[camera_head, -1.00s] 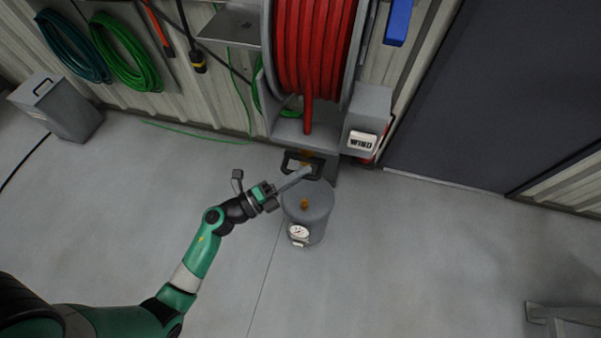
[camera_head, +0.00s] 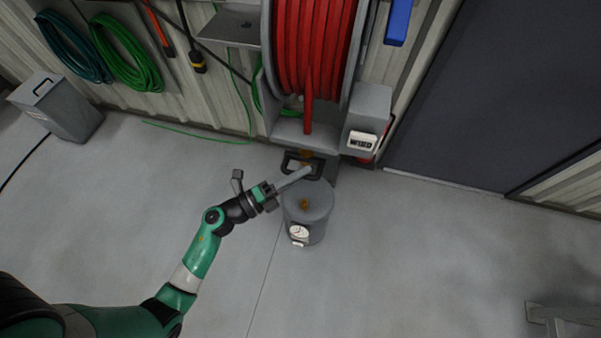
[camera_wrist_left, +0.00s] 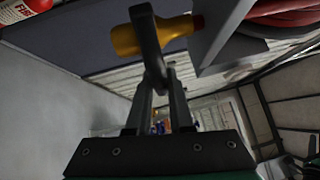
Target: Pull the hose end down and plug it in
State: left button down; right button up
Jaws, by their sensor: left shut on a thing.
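A red hose (camera_head: 308,100) hangs from the reel. A brass hose end (camera_head: 306,154) with a black handle (camera_head: 289,164) is under the reel's ledge. In the left wrist view the end is a yellow fitting (camera_wrist_left: 158,36), with the black handle (camera_wrist_left: 146,30) crossing it. My left gripper (camera_head: 303,172) is shut on this handle. Its fingers (camera_wrist_left: 157,95) meet around the handle's near part. Below is a grey tank (camera_head: 308,222) with an upright brass fitting (camera_head: 304,203) on top. The hose end is above and apart from it. My right gripper is not in view.
The reel (camera_head: 312,50) stands against the wall, with a grey box (camera_head: 370,105) bearing a white label (camera_head: 361,142) at its right. The tank has a gauge (camera_head: 299,232). A grey bin (camera_head: 58,107) stands at left. The floor around the tank is clear.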

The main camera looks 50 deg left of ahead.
pick_arm(q)
jog(key=shift+f, duration=0.15)
notch_tip(320, 180, down, 29)
jog(key=b, duration=2.4)
jog(key=shift+f, duration=0.2)
jog(key=c, duration=0.8)
grip_release()
jog(key=shift+r, duration=0.1)
